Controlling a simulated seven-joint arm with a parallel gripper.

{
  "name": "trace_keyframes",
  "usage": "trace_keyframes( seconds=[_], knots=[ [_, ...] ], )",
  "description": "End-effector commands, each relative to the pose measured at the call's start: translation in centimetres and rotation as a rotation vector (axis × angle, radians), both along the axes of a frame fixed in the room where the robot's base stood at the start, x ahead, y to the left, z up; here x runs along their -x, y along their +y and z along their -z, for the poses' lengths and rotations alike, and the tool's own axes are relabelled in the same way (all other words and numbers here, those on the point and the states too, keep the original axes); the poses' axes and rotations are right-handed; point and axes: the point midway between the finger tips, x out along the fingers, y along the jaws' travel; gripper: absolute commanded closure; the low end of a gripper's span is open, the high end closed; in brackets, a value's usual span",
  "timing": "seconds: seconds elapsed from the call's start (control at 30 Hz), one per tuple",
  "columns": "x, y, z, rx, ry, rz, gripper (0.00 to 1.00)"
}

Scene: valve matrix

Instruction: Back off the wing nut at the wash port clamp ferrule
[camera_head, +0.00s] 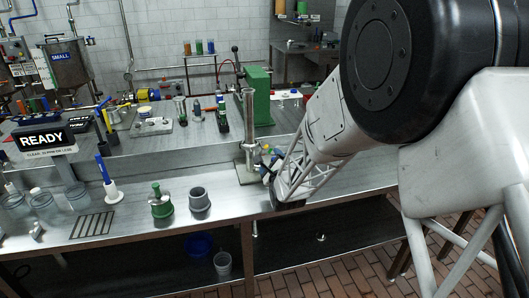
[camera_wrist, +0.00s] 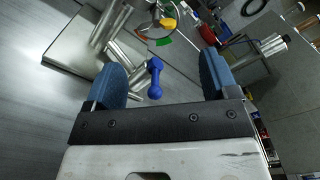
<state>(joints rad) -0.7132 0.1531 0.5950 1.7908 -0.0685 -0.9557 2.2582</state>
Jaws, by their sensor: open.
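A steel column fixture (camera_head: 248,125) stands on a flat base plate (camera_head: 247,176) near the bench's front edge. In the wrist view its steel tubes (camera_wrist: 122,48) lie at upper left. A blue, double-lobed handle-like piece (camera_wrist: 155,78) sits between my gripper's fingers in that view, with visible gaps on both sides. A yellow piece (camera_wrist: 168,23) and a green piece (camera_wrist: 163,41) show beyond it. I cannot tell which is the wash port's wing nut. My gripper (camera_wrist: 161,60) is open and empty. In the head view my arm's lattice link partly hides the gripper beside the column.
A green block stand (camera_head: 258,95) is behind the column. A READY sign (camera_head: 45,140) is at far left. The steel bench (camera_head: 130,240) has a front edge close by.

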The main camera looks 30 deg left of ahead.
Motion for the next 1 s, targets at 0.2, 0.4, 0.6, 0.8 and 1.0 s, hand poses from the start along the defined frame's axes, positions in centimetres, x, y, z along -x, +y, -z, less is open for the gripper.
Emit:
trace_keyframes(
  seconds=[0.2, 0.4, 0.6, 0.8, 1.0],
  knots=[
    [0.4, 0.4, 0.0, -0.012, -0.009, -0.018, 0.20],
    [0.4, 0.4, 0.0, -0.011, -0.009, -0.017, 0.20],
    [0.1, 0.7, 0.1, -0.011, -0.008, -0.016, 0.20],
    [-0.7, 1.5, 0.0, -0.011, -0.008, -0.016, 0.20],
    [-2.0, 2.8, 0.0, -0.012, -0.009, -0.016, 0.20]
  ],
)
